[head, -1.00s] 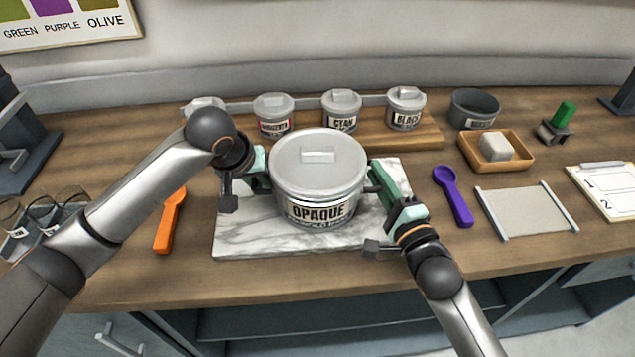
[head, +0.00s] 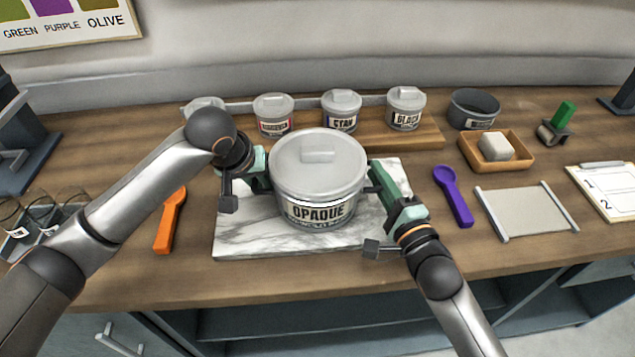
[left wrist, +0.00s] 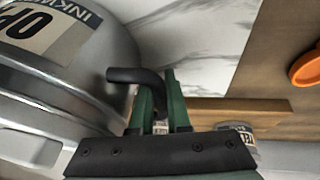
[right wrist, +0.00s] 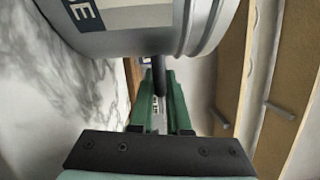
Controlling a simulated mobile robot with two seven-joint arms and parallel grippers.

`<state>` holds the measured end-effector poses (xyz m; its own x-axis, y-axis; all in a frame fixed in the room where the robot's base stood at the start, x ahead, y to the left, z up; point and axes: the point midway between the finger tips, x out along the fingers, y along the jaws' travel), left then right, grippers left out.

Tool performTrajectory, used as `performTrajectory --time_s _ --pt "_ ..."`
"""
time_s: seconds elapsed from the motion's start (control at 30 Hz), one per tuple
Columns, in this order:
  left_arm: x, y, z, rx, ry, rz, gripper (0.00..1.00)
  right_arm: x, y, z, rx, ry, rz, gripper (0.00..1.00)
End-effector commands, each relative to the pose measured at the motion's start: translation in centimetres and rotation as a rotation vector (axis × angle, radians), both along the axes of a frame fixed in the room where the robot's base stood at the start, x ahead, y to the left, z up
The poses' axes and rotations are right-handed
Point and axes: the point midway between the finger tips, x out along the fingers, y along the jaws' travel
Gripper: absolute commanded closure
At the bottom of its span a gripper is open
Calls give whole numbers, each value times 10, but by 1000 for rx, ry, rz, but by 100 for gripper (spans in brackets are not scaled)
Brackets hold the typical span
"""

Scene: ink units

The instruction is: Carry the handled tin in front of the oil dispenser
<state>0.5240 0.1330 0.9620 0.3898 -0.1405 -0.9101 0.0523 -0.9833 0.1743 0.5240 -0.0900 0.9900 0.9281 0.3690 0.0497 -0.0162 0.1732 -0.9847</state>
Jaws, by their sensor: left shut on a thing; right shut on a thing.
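The handled tin (head: 318,180) is a large grey lidded pot labelled OPAQUE, upright over the marble slab (head: 245,238). I cannot tell whether its base touches the slab. My left gripper (head: 262,172) is shut on its left handle; the left wrist view shows the black handle (left wrist: 135,76) between the fingers (left wrist: 160,100). My right gripper (head: 378,182) is shut on the right handle; the right wrist view shows that dark handle (right wrist: 158,75) at the fingers (right wrist: 165,95). I cannot make out an oil dispenser in these views.
Behind the tin, small lidded tins, including cyan (head: 341,112) and black (head: 406,108), stand on a wooden board (head: 425,135). An orange scoop (head: 169,222) lies left, a purple scoop (head: 453,195) right. Further right are a grey sheet (head: 525,211) and a wooden tray (head: 520,160).

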Motion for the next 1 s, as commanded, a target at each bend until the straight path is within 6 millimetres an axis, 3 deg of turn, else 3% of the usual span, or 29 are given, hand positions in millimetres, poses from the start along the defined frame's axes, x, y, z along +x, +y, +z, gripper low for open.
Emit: performTrajectory --time_s 0.57,1.0 --pt "2 0 8 -2 -8 2 100 0 0 9 5 -7 1 100" --pt "2 1 41 -1 -9 2 100 0 0 41 5 -7 1 100"
